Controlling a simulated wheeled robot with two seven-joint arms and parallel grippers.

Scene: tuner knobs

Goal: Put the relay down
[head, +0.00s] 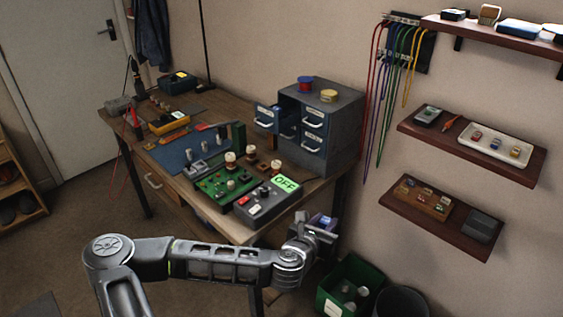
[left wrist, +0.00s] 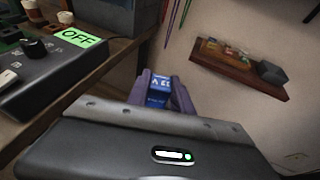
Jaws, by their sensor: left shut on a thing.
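The relay is a small blue block with white markings (left wrist: 158,88), seen in the left wrist view between the two purple-grey fingers of my left gripper (left wrist: 160,96). In the head view the relay (head: 325,219) shows as a small blue patch at my left gripper (head: 322,227), past the front right corner of the workbench (head: 255,238). The gripper is shut on the relay and holds it in the air, clear of any surface. My right gripper is not in view.
A grey box with a green OFF display (head: 286,183) sits near the bench's front right, beside a green circuit board (head: 218,190). A blue-grey drawer cabinet (head: 335,130) stands behind. Wall shelves (head: 440,235) hold small parts. A green bin (head: 330,303) stands on the floor below.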

